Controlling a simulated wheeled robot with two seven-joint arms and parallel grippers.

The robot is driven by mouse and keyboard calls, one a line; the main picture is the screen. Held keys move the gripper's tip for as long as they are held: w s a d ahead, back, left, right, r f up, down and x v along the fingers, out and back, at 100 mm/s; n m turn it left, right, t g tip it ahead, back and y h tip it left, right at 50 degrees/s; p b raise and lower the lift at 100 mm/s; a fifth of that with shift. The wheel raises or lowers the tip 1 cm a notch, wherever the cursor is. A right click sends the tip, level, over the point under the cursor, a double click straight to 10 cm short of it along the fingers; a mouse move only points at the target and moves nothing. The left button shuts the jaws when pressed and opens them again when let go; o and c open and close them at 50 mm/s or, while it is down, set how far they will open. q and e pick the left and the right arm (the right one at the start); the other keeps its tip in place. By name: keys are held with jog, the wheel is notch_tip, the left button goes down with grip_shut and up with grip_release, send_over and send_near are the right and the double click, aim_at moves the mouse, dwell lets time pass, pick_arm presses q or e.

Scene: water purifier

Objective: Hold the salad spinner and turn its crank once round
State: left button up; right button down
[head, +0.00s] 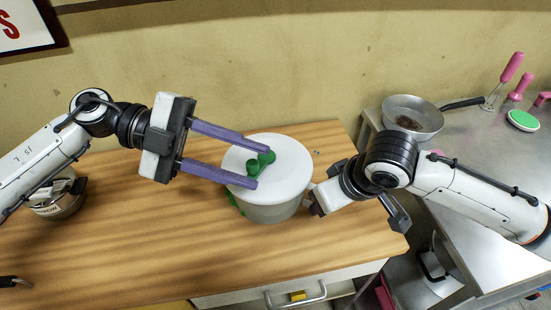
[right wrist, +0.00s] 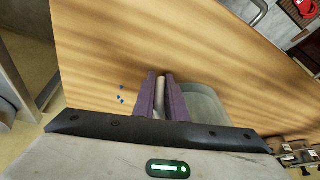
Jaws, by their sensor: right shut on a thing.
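The salad spinner (head: 290,172) stands upright on the wooden table, with a white lid and a pale translucent bowl. A green crank (head: 254,166) with a knob sits on the lid. My left gripper (head: 261,167) reaches over the lid from the left. Its two purple fingers are apart, one on either side of the crank; I cannot tell whether they touch it. My right gripper is at the spinner's right side, its fingers mostly hidden in the head view. In the right wrist view, my right gripper (right wrist: 161,77) is shut on a pale spinner handle (right wrist: 160,95) beside the bowl (right wrist: 205,108).
A metal pot (head: 60,200) stands at the table's left, under my left arm. A pan (head: 412,118) and pink-handled utensils (head: 512,68) are on the steel counter at right. Small blue bits (right wrist: 121,95) lie near the spinner. The table's front middle is clear.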

aim_at(275, 174)
pick_arm(q)
jog(key=w+a+f+n+t+h, duration=0.3)
jog(key=a+f+n+t, duration=0.3)
jog(key=n, duration=0.9)
jog(key=x, duration=1.1)
jog(key=shift+r, duration=0.35)
grip_shut()
